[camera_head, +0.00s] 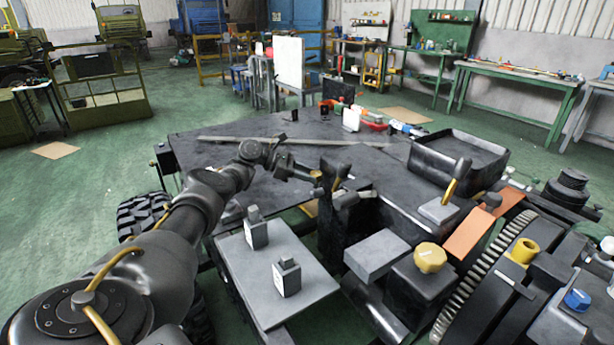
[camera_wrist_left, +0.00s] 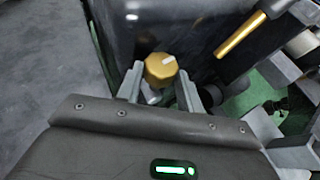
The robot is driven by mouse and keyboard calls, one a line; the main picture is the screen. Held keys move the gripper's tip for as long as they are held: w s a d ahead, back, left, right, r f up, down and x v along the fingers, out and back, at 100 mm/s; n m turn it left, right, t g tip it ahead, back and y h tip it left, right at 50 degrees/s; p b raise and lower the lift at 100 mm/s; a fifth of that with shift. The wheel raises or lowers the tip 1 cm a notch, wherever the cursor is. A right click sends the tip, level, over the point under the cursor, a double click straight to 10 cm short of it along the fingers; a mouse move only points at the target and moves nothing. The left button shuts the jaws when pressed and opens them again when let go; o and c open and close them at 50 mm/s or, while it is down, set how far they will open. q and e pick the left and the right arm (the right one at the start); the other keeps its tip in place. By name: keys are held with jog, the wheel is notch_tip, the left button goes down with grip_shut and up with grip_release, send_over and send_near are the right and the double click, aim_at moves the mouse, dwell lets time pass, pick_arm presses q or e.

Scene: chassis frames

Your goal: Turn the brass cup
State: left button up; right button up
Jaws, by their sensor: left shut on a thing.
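The brass cup (camera_wrist_left: 160,69) is a short, round, gold-coloured piece with a white mark on its top. In the left wrist view it sits between the fingers of my left gripper (camera_wrist_left: 159,88), which is shut on it. In the head view my left gripper (camera_head: 316,183) reaches in from the left to the dark block near the middle. The cup is small and partly hidden by the fingers there. My right gripper is not in view.
A brass-coloured lever (camera_wrist_left: 240,36) stands right of the cup. A grey plate (camera_head: 262,298) with two small blocks lies in front. A yellow knob (camera_head: 430,258), an orange block (camera_head: 472,236) and a toothed gear (camera_head: 483,277) crowd the right. A black tray (camera_head: 458,158) stands behind.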

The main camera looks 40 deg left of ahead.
pick_arm(q)
jog(key=shift+d+f, duration=0.1)
jog(key=shift+f, duration=0.1)
jog(key=o, duration=0.7)
jog(key=shift+r, duration=0.1)
jog(key=p+v, duration=0.1)
jog(key=v, duration=1)
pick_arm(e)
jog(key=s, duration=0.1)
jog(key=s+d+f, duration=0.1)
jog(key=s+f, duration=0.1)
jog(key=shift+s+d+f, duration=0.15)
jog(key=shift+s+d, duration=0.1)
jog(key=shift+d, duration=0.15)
pick_arm(q)
jog(key=shift+w, duration=0.1)
